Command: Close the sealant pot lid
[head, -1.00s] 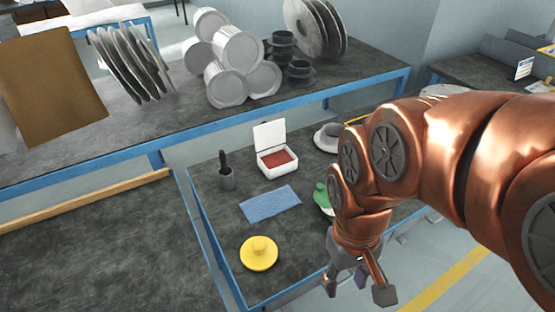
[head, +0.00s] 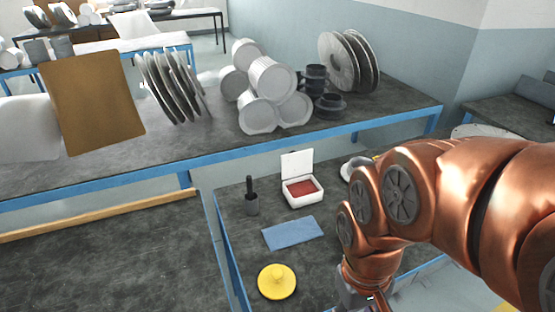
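The sealant pot (head: 302,194) is a small white square box with a dark red surface inside. It sits on the dark blue-edged bench in the head view. Its white lid (head: 297,164) stands upright at the back edge of the pot, open. My gripper (head: 372,304) is at the bottom edge of the head view, in front and to the right of the pot and well apart from it. Its fingers are mostly cut off by the frame edge, so their opening does not show.
A blue cloth (head: 292,233), a yellow knobbed disc (head: 277,282) and a dark brush pot (head: 251,198) lie around the pot. A grey round part (head: 353,168) is partly behind my arm. A higher bench behind holds white cylinders (head: 272,78), discs (head: 172,84) and a brown panel (head: 92,100).

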